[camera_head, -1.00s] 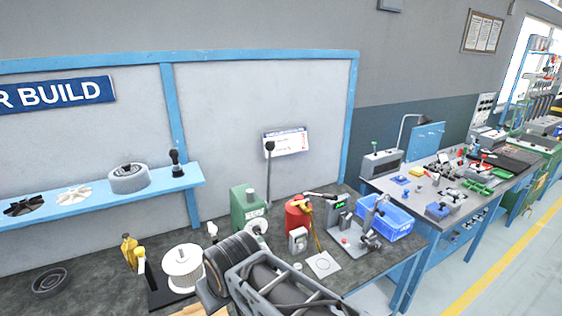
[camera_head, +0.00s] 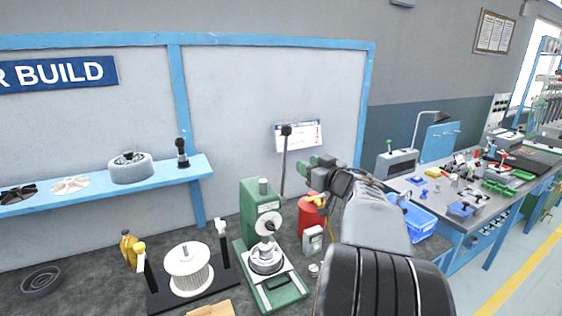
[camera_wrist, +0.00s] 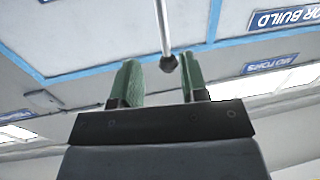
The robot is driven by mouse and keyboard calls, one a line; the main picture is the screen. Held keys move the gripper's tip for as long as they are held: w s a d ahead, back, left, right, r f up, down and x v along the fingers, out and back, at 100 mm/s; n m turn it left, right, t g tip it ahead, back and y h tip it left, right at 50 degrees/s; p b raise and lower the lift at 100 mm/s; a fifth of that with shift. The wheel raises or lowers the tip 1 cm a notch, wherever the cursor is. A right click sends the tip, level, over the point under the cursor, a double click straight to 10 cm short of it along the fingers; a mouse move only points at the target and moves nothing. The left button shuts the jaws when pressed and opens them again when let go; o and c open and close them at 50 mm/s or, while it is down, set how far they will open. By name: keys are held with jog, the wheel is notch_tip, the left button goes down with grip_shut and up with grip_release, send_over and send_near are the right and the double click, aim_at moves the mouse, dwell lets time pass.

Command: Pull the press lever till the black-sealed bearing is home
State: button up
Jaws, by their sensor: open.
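The green press (camera_head: 258,212) stands on the bench in the head view. Its lever (camera_head: 285,160) is a thin upright rod with a black knob on top. A round assembly with a dark ring (camera_head: 266,260) sits on the press base under the ram; I cannot tell how deep the black-sealed bearing is. My gripper (camera_head: 310,166) is open and empty, just right of the lever. In the wrist view the lever knob (camera_wrist: 168,63) appears in the gap between the green finger pads of my gripper (camera_wrist: 160,80); no contact shows.
A red canister (camera_head: 310,215) and a small grey box (camera_head: 313,240) stand right of the press. A white wound spool (camera_head: 188,268) on a black stand is to the left, with yellow bottles behind. A blue bin (camera_head: 418,218) lies beyond my arm. A blue shelf (camera_head: 100,188) runs along the wall.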

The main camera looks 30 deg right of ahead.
aim_at(285, 163)
jog(key=w+y+p, duration=0.1)
jog(key=w, duration=1.2)
jog(key=shift+a+f+p, duration=0.25)
jog(key=shift+f+p, duration=0.05)
jog(key=shift+f, duration=0.05)
grip_shut()
